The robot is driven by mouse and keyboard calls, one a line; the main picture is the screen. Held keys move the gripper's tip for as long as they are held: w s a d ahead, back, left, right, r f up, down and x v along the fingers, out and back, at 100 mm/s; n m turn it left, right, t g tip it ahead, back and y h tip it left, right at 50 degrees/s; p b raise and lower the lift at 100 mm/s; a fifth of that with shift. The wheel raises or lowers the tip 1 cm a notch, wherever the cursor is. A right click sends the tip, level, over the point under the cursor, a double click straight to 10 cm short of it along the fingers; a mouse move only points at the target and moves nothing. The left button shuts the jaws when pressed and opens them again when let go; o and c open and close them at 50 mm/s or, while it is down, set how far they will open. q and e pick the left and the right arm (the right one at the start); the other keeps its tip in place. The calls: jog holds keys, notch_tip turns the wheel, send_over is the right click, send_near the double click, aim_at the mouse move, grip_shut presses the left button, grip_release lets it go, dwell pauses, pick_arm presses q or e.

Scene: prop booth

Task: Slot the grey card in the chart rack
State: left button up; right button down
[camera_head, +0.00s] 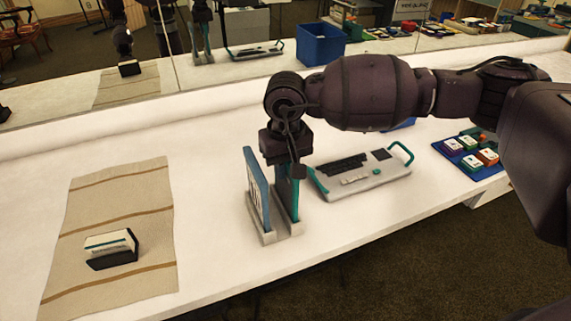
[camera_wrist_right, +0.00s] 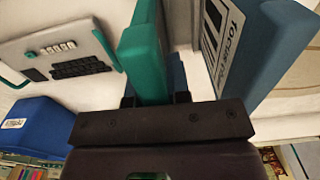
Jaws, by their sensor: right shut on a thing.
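The chart rack (camera_head: 268,238) stands near the table's front edge, a pale grey base with upright panels. A blue panel with printed lettering (camera_head: 257,190) stands on its left side, and its label shows in the right wrist view (camera_wrist_right: 232,45). My right gripper (camera_head: 288,172) is above the rack's right side, shut on a teal panel (camera_wrist_right: 143,55) that is upright and reaches down to the base. I cannot tell whether the teal panel is seated. A black holder (camera_head: 112,260) with pale cards (camera_head: 108,242) sits on the mat; I cannot pick out a grey card for certain. My left gripper is not in view.
A striped beige mat (camera_head: 120,195) lies at the left. A pale keyboard device with a teal handle (camera_head: 365,175) stands right of the rack. A blue tray (camera_head: 484,172) holds several coloured blocks. A mirror (camera_head: 230,55) runs along the back. Table between mat and rack is clear.

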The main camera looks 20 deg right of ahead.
jog(key=c, duration=1)
grip_release()
jog(key=shift+r, duration=0.1)
jog(key=shift+r+p, duration=1.05)
jog(key=shift+r, duration=2.4)
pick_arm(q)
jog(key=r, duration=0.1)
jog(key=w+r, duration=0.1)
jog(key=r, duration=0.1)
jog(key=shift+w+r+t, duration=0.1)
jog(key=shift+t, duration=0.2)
